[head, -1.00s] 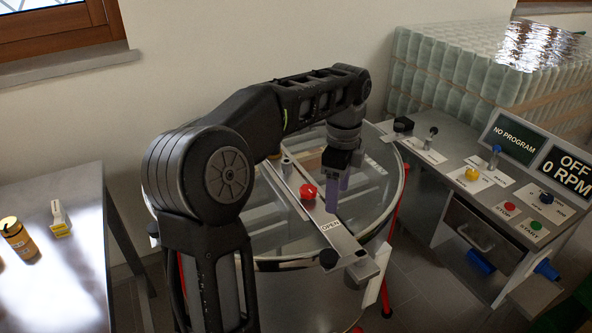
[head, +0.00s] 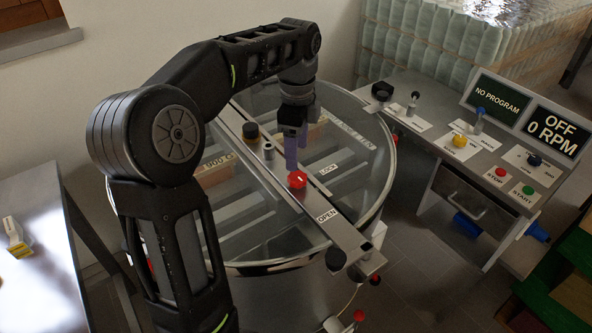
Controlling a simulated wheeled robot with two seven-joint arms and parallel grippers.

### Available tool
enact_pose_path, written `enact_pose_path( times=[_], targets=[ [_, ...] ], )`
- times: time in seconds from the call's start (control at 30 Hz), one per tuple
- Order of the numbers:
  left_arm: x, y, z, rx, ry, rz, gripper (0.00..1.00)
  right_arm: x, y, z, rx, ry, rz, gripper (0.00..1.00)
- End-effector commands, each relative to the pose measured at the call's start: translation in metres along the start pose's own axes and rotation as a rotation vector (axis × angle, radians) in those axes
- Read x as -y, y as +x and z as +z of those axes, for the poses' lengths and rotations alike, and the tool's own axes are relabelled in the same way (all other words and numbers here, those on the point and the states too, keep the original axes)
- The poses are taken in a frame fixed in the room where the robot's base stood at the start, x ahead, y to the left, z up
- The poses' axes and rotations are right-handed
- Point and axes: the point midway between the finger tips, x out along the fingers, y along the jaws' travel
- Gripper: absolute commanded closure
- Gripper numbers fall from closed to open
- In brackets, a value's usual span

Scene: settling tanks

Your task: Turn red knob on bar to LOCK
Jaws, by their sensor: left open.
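The red knob (head: 297,180) sits on the metal bar (head: 345,235) that lies across the round glass-topped tank (head: 262,268). A LOCK label (head: 327,169) shows beyond the knob and an OPEN label (head: 327,216) on the bar nearer to me. A pale mark on the knob's top is too small to read its direction surely. My left gripper (head: 291,158), with purple fingers, points down just above and behind the knob. It is open and empty. Whether the fingers touch the knob is unclear. My right gripper is not in view.
A control desk (head: 440,140) with levers, buttons and screens stands at right. A metal table (head: 35,270) is at left.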

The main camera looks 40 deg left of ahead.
Motion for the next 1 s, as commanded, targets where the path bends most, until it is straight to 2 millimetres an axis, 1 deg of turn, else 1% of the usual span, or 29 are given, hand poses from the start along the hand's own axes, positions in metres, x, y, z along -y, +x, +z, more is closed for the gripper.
enact_pose_path(
  times=[0.17, 0.4, 0.5, 0.6, 0.83, 1.0],
  targets=[
    [-0.001, 0.023, 0.000, 0.000, 0.000, 0.003, 0.37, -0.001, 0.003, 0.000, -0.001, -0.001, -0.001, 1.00],
    [-0.001, 0.058, 0.000, 0.001, -0.001, 0.003, 0.37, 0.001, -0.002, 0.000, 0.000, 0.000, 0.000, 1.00],
    [0.000, 0.068, 0.000, 0.000, -0.001, 0.002, 0.37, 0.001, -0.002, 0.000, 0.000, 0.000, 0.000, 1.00],
    [0.000, 0.072, 0.000, -0.001, -0.001, 0.000, 0.37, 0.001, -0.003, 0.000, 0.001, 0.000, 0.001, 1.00],
    [0.000, 0.073, 0.000, -0.001, 0.000, 0.000, 0.37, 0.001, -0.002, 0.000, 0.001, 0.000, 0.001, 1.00],
    [0.000, 0.073, 0.000, 0.000, 0.000, -0.001, 0.51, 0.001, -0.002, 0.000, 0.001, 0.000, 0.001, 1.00]
  ],
)
